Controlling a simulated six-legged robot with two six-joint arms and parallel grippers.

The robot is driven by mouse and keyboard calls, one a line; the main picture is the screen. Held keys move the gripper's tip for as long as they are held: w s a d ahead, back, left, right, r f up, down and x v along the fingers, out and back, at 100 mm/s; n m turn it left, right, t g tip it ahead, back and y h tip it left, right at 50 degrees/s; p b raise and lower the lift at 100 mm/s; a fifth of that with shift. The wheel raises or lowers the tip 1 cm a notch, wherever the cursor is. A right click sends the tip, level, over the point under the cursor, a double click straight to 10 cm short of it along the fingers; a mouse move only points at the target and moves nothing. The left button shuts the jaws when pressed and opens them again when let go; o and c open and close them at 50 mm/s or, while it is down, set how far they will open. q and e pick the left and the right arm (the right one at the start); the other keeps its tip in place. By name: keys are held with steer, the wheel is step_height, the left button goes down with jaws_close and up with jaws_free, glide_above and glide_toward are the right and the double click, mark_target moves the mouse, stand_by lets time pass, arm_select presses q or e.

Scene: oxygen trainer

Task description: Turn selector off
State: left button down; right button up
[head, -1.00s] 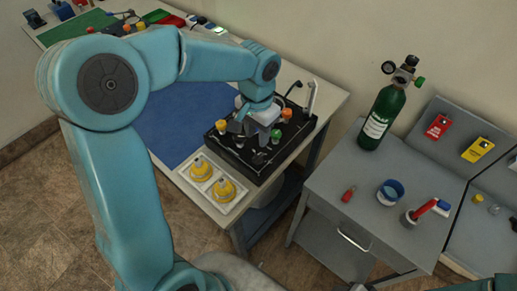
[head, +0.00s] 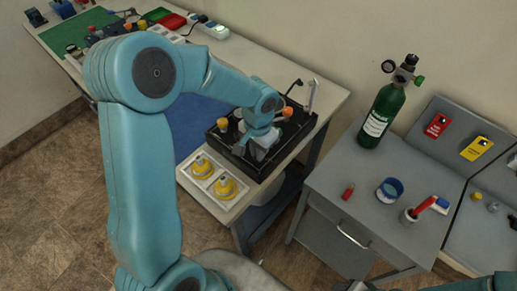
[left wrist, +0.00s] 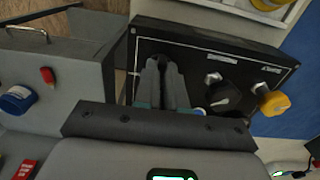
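The black panel (head: 243,172) stands on the table's near right part; it also fills the upper middle of the left wrist view (left wrist: 200,35). In that view a black knob (left wrist: 228,97), probably the selector, sits on the panel beside small white labels. A yellow-orange knob (left wrist: 275,103) is to its right. My left gripper (head: 250,147) is over the panel. In the left wrist view its fingers (left wrist: 163,66) are close together, appear shut, and show nothing between them. They are left of the black knob, apart from it. My right gripper is out of view.
A white tray with yellow parts (head: 237,200) stands in front of the panel. A grey side table (head: 330,185) to the right bears a green cylinder (head: 381,117), a blue container (head: 389,190) and a red item (head: 348,191). A thin post (head: 311,96) rises behind the panel.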

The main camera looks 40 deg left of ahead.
arm_select(q)
steer(key=shift+w, duration=0.1)
steer(key=shift+f+n+b, duration=0.15)
steer(key=shift+n+b, duration=0.65)
steer(key=shift+b, duration=0.35)
steer(key=n+b, duration=0.5)
steer(key=n, duration=0.1)
steer(key=shift+w+n+b, duration=0.1)
steer(key=shift+n+b, duration=0.2)
steer(key=shift+n, duration=0.1)
steer(key=shift+r+n+b, duration=0.25)
steer(key=shift+n+b, duration=0.55)
steer(key=shift+n, duration=0.8)
steer(key=shift+n, duration=0.3)
